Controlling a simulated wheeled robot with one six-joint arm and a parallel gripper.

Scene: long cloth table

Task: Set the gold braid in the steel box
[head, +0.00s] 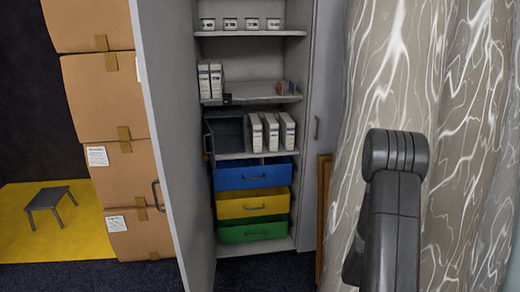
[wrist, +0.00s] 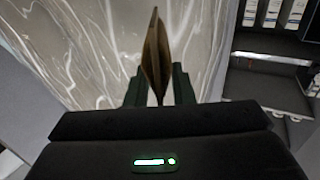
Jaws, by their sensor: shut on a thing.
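My gripper (wrist: 158,88) is shut on a thin, pointed, gold-brown thing, which I take as the gold braid (wrist: 155,52). It stands upright between the two dark fingers in the wrist view, its lower end between them. In the head view I see only my arm at the right; the gripper and the braid do not show there. A dark grey open-topped box (head: 228,134), probably the steel box, sits on the cabinet's middle shelf at the left. In the wrist view the braid is in front of a pale marbled surface, apart from the cabinet things at the right.
White binders (head: 271,131) stand right of the grey box. Blue (head: 250,177), yellow (head: 252,205) and green (head: 253,231) drawers are below. The open cabinet door (head: 175,130) and stacked cartons (head: 108,95) bound the left. A marbled curtain (head: 385,75) hangs at the right.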

